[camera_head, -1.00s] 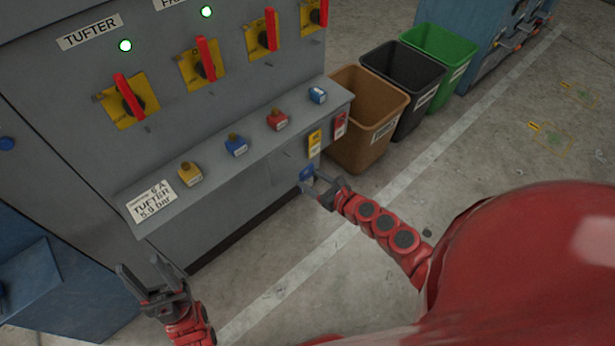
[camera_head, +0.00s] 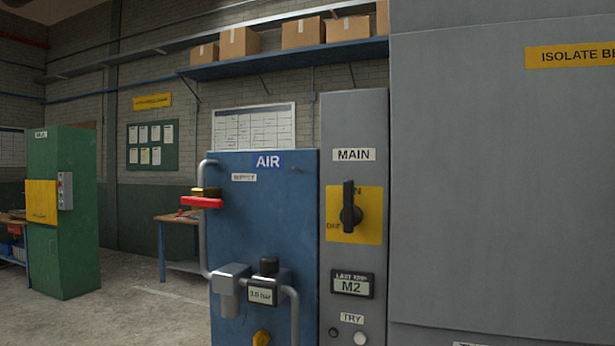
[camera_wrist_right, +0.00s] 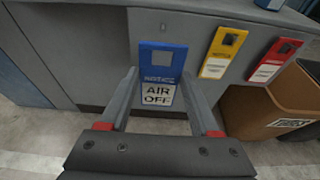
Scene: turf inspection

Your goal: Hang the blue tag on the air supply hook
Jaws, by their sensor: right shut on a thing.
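In the right wrist view the blue tag (camera_wrist_right: 162,60), with a white "AIR OFF" label at its lower end, is upright at the front of the grey ledge. My right gripper (camera_wrist_right: 160,82) is shut on the blue tag, one finger at each side. In the head view the blue air panel (camera_head: 265,220) is marked "AIR" and "SUPPLY". It has a red-handled valve (camera_head: 202,202) on a grey pipe at its left edge. My left gripper is in no current view.
A yellow tag (camera_wrist_right: 222,52) and a red tag (camera_wrist_right: 274,60) hang right of the blue tag. A brown bin (camera_wrist_right: 255,110) stands at the right. In the head view the grey main switch panel (camera_head: 353,130) adjoins the air panel, and floor (camera_head: 150,310) is open at left.

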